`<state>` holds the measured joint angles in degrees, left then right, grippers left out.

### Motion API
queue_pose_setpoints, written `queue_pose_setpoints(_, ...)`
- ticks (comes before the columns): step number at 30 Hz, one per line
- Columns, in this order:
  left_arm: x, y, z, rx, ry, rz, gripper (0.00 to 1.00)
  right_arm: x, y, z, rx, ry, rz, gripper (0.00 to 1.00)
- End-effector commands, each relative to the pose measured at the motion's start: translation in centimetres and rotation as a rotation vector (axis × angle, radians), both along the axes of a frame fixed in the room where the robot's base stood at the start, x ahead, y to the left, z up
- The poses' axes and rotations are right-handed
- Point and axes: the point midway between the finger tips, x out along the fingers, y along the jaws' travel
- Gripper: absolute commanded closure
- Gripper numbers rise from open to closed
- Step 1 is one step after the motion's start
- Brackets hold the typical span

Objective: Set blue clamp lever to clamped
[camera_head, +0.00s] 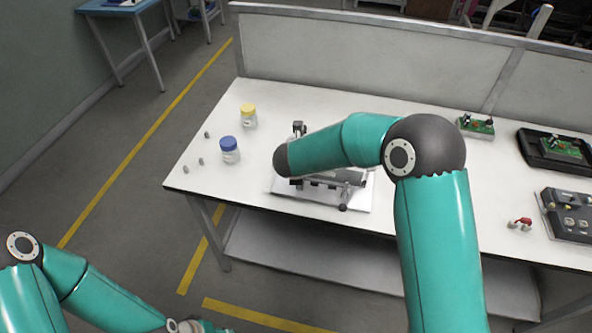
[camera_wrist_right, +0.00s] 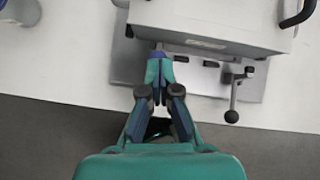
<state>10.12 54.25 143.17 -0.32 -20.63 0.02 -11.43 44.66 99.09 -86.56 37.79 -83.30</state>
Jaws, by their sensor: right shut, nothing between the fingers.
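A grey clamp fixture on a light base plate (camera_head: 356,203) sits near the table's front edge, partly hidden by my right arm in the head view. A dark lever with a round ball knob (camera_head: 343,207) hangs at its front; the knob also shows in the right wrist view (camera_wrist_right: 231,116). No blue shows on this lever. My right gripper (camera_wrist_right: 158,62) is shut and empty, its tips at the fixture's front edge, left of the lever and apart from it. I cannot tell whether the tips touch the fixture.
A yellow-lidded jar (camera_head: 248,117) and a blue-lidded jar (camera_head: 229,150) stand left of the fixture. Circuit boards (camera_head: 475,126), a black tray (camera_head: 540,165) and a grey control box (camera_head: 572,215) are at the right. A low panel (camera_head: 370,60) closes the table's back.

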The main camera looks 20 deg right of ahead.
Motion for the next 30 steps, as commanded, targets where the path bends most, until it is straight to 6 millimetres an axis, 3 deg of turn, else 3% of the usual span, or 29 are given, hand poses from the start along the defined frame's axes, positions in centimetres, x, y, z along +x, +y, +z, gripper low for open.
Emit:
queue_pose_setpoints(19, 0.0, 0.0, 0.5, 0.0, 0.0, 0.0, 0.64, 0.1, -0.4, 0.5, -0.002, -0.001, -0.006, 1.0)
queue_pose_setpoints(30, 0.0, 0.0, 4.8, 0.0, 0.0, 0.0, 0.64, -0.1, -0.5, 5.9, -0.001, -0.002, -0.006, 1.0)
